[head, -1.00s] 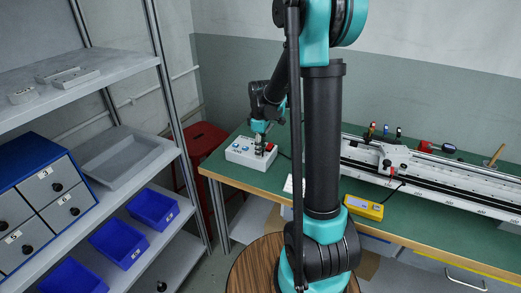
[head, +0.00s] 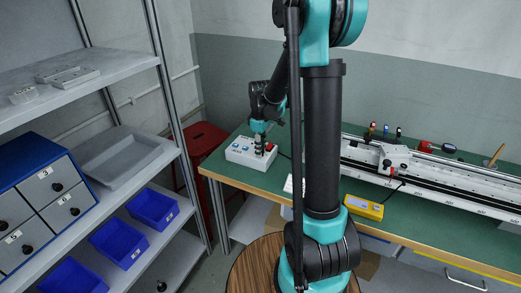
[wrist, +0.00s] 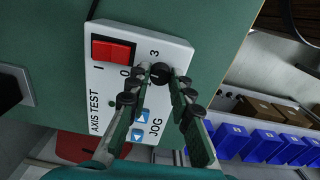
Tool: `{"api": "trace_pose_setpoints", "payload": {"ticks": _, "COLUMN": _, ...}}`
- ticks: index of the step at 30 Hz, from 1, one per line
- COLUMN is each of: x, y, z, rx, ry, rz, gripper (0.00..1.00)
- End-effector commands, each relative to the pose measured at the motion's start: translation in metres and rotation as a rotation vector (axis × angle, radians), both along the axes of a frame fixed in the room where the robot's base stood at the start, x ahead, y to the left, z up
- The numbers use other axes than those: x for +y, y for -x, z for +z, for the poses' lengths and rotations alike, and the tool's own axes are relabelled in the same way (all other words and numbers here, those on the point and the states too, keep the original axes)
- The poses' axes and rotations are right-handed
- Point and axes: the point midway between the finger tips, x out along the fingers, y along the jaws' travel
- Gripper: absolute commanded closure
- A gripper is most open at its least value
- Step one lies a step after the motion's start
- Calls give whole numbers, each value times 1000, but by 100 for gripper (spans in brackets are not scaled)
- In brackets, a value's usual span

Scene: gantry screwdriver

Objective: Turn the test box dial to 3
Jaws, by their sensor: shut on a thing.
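The white test box (head: 243,153) sits on the left end of the green bench. In the wrist view the test box (wrist: 104,78) shows a red switch (wrist: 113,50), blue JOG buttons (wrist: 140,125) and the words AXIS TEST. Its black dial (wrist: 160,72) lies between my fingertips, beside the printed 3, with 0 and part of another mark nearby. My gripper (wrist: 161,76) is shut on the dial; the fingers partly hide it, so I cannot tell where its pointer stands. In the head view my gripper (head: 259,146) reaches down onto the box's right part.
A linear gantry rail (head: 430,180) and a yellow meter (head: 363,207) are on the bench to the right. A red stool (head: 205,140) stands behind the bench's left end. Shelves with blue bins (head: 118,240) are at the left.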

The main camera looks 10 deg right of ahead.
Motion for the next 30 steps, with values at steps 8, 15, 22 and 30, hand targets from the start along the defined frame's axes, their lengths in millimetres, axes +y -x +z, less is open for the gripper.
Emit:
{"api": "trace_pose_setpoints", "payload": {"ticks": 8, "x": 0, "y": 0, "z": 0, "rx": 0, "ry": 0, "rz": -219, "gripper": 100}}
{"api": "trace_pose_setpoints", "payload": {"ticks": 15, "x": 0, "y": 0, "z": 0, "rx": 0, "ry": 0, "rz": -449, "gripper": 100}}
{"api": "trace_pose_setpoints", "payload": {"ticks": 22, "x": 0, "y": 0, "z": 0, "rx": 0, "ry": 0, "rz": -655, "gripper": 100}}
{"api": "trace_pose_setpoints", "payload": {"ticks": 30, "x": 0, "y": 0, "z": 0, "rx": -1, "ry": 1, "rz": -840, "gripper": 100}}
